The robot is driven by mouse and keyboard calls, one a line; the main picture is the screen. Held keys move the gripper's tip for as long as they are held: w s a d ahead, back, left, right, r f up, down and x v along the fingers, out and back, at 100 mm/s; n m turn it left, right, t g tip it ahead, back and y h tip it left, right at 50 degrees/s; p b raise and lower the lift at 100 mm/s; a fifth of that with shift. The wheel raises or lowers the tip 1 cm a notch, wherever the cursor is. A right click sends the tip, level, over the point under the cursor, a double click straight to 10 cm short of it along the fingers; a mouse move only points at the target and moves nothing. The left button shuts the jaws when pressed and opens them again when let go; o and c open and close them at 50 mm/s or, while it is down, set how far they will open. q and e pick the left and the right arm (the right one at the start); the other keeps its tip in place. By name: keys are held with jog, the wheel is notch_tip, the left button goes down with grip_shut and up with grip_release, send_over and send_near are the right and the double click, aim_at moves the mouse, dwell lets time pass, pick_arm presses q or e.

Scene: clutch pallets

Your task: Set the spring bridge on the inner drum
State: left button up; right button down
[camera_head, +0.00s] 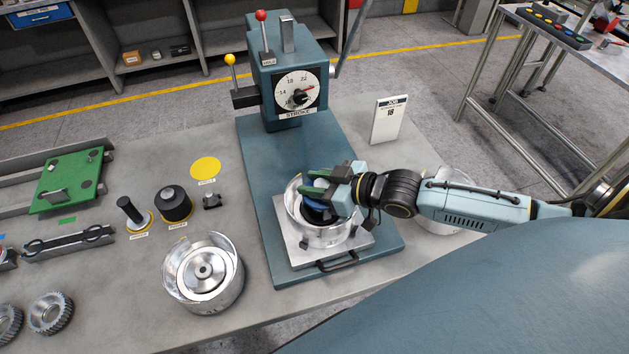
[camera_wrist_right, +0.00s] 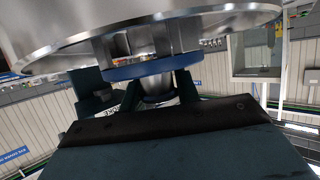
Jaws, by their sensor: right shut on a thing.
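My right gripper (camera_head: 328,184) is shut on a piece with a blue ring (camera_wrist_right: 150,68) and short metal posts, which I take to be the spring bridge. A small part of its blue (camera_head: 319,183) shows in the head view. The gripper is over a silver drum (camera_head: 320,238) on the press's square plate. The drum's inside looks dark, and the gripper hides much of it, so I cannot tell whether the blue piece touches anything there. In the right wrist view a wide silver round part (camera_wrist_right: 150,35) is beside the blue ring. My left gripper is not in view.
The press (camera_head: 288,85) with its dial stands behind the drum. Another drum (camera_head: 203,272) stands at left, and one (camera_head: 443,222) is partly behind my right arm. A black cylinder (camera_head: 173,204), gears (camera_head: 50,312) and a green plate (camera_head: 68,180) lie left. A sign (camera_head: 388,121) stands right.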

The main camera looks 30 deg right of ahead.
jog(key=shift+r+p, duration=0.1)
jog(key=shift+p, duration=0.2)
dwell(0.4)
jog(key=shift+f, duration=0.25)
dwell(0.5)
jog(key=c, duration=0.9)
grip_release()
jog(key=shift+c, duration=0.2)
jog(key=shift+f, duration=0.15)
notch_tip(320, 180, up, 5)
jog(key=p, duration=0.5)
jog(key=shift+r, duration=2.1)
